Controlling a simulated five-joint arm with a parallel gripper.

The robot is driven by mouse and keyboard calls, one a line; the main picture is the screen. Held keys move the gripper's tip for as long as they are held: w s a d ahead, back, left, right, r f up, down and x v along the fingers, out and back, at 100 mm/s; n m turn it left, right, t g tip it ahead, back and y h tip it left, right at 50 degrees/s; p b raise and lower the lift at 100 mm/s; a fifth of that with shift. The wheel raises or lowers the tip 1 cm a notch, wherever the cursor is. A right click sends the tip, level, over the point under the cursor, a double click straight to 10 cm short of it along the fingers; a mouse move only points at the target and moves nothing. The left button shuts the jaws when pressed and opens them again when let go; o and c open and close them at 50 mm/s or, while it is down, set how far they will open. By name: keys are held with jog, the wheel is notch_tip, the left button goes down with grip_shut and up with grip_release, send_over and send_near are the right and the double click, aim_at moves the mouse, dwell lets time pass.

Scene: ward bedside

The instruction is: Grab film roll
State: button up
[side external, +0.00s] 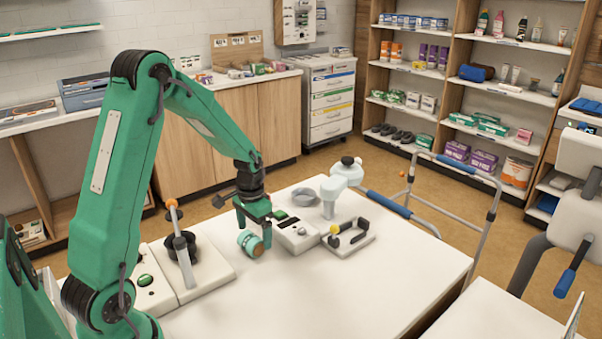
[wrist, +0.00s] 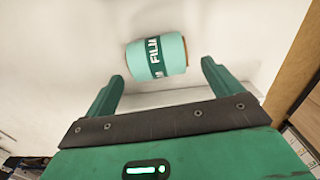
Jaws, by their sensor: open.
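The film roll (side external: 250,243) is a teal cylinder with a dark green band. It lies on its side on the white table (side external: 400,275). In the wrist view the film roll (wrist: 157,57) shows the letters "FILM" and lies beyond the fingertips, roughly centred between them. My gripper (side external: 254,225) is low over the table beside the roll, with its fingers pointing down. In the wrist view my gripper (wrist: 160,78) has its two green fingers spread wide, with nothing between them. I cannot tell whether a finger touches the roll.
A device with a dark round part and a lever (side external: 182,258) stands left of the roll. A white box (side external: 297,236), a fixture with black handles (side external: 348,238) and a pale stand (side external: 329,195) are to the right. The table front is clear.

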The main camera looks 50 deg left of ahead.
aim_at(255, 235)
jog(key=shift+f, duration=1.5)
jog(key=c, duration=1.1)
jog(key=shift+c, duration=0.2)
jog(key=shift+w+r, duration=0.1)
jog(key=shift+r, duration=0.6)
jog(key=r, duration=0.3)
jog(key=shift+d+r, duration=0.1)
jog(key=shift+d, duration=0.2)
jog(key=s+d+r, duration=0.1)
jog(key=d+r, duration=0.5)
jog(key=d, duration=0.5)
jog(key=shift+s+r, duration=0.25)
jog(key=shift+s, duration=0.05)
